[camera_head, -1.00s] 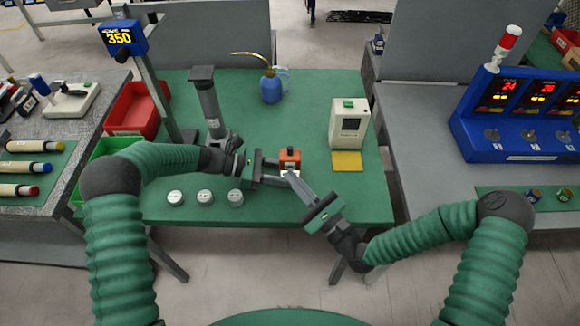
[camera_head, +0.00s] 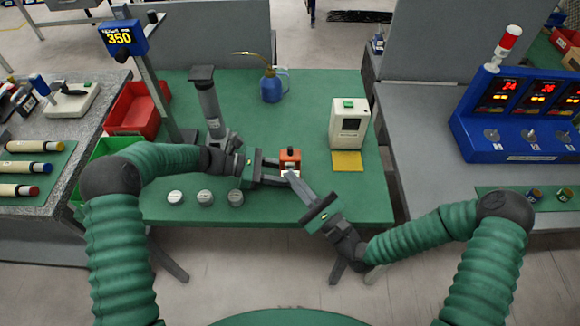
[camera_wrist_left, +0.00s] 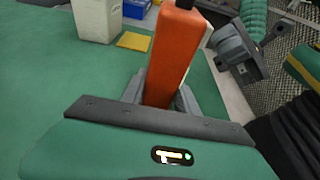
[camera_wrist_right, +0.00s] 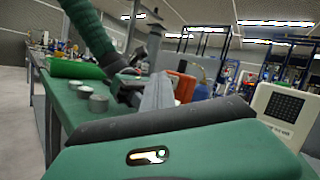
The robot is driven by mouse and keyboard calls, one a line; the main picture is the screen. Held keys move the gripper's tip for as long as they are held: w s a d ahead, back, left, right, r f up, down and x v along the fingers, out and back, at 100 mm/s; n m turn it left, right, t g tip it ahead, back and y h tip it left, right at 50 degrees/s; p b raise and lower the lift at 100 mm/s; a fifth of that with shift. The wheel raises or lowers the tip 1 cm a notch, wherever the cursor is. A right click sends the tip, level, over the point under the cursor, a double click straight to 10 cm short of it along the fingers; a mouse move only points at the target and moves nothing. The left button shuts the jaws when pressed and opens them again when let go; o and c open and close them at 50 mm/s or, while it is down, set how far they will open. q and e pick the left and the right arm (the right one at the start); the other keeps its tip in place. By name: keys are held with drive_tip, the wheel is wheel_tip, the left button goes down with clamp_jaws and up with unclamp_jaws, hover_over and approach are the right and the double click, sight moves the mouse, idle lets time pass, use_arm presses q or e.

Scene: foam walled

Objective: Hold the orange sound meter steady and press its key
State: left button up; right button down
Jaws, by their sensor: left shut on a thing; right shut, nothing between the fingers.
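The orange sound meter (camera_head: 290,158) stands upright near the front middle of the green table. My left gripper (camera_head: 280,166) is shut on it from the left. In the left wrist view the orange meter (camera_wrist_left: 172,50) rises between the fingers, and its lower part is hidden. My right gripper (camera_head: 291,176) is shut and empty, with its fingertips close to the meter's front face. In the right wrist view the closed fingers (camera_wrist_right: 158,92) point at the meter (camera_wrist_right: 184,86). I cannot tell whether they touch it. The key itself is hidden.
A white device (camera_head: 349,123) with a yellow pad (camera_head: 347,161) stands right of the meter. A blue oil can (camera_head: 271,87) is behind. Several grey discs (camera_head: 205,197) lie at the front left, near a dark stand (camera_head: 208,105). The table's front right is clear.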

drive_tip(key=shift+w, duration=0.15)
idle(0.4)
drive_tip(key=shift+w+r, duration=0.1)
drive_tip(key=shift+w, duration=0.2)
idle(0.3)
drive_tip(key=shift+s, duration=0.45)
use_arm(q)
drive_tip(key=o, duration=1.1)
drive_tip(key=shift+c, duration=0.2)
use_arm(e)
drive_tip(key=s, duration=0.6)
